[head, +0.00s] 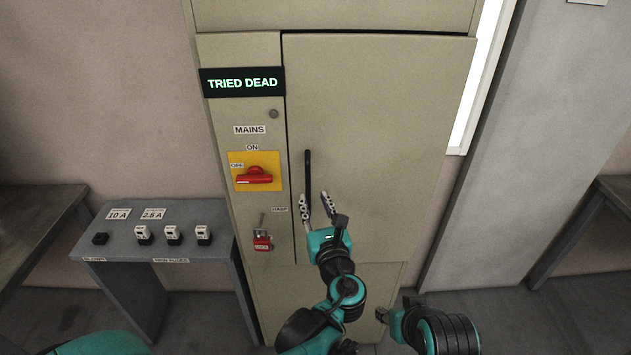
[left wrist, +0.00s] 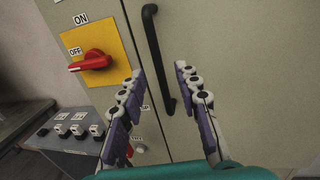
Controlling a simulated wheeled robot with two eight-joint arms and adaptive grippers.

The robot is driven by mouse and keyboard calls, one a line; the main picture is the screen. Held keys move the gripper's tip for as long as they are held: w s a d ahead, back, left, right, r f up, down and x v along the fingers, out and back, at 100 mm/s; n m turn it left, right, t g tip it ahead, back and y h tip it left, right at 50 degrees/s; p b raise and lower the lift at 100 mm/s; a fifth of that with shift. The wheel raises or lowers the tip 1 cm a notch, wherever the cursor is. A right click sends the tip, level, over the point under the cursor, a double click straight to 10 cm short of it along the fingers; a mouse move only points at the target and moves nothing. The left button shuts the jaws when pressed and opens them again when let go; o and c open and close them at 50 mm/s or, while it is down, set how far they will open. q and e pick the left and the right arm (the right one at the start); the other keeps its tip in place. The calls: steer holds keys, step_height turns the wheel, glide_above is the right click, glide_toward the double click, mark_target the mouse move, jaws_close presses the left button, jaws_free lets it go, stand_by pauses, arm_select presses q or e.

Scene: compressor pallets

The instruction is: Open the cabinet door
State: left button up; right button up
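The beige cabinet door (head: 385,120) is shut, flush with its frame. Its black vertical bar handle (head: 308,170) is near the door's left edge and also shows in the left wrist view (left wrist: 155,50). My left gripper (head: 317,199) is open and empty, at the handle's lower part. In the left wrist view its fingers (left wrist: 160,76) stand on either side of the handle's lower half, apart from it; I cannot tell the depth between them. My right gripper (head: 383,315) shows only in part, low in the head view, with its fingers too small to read.
Left of the door are a lit "TRIED DEAD" sign (head: 243,82), a red rotary switch (head: 254,176) lying toward OFF and a red padlock (head: 263,241) by the hasp. A grey bench (head: 130,240) stands at left. Floor right of the cabinet (head: 480,315) looks clear.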

mark_target(309, 187)
arm_select(q)
steer(key=w, duration=0.2)
steer(key=w+a+b, duration=0.1)
steer(key=w, duration=0.4)
steer(key=shift+a, duration=0.35)
steer(key=shift+s, duration=0.1)
jaws_close()
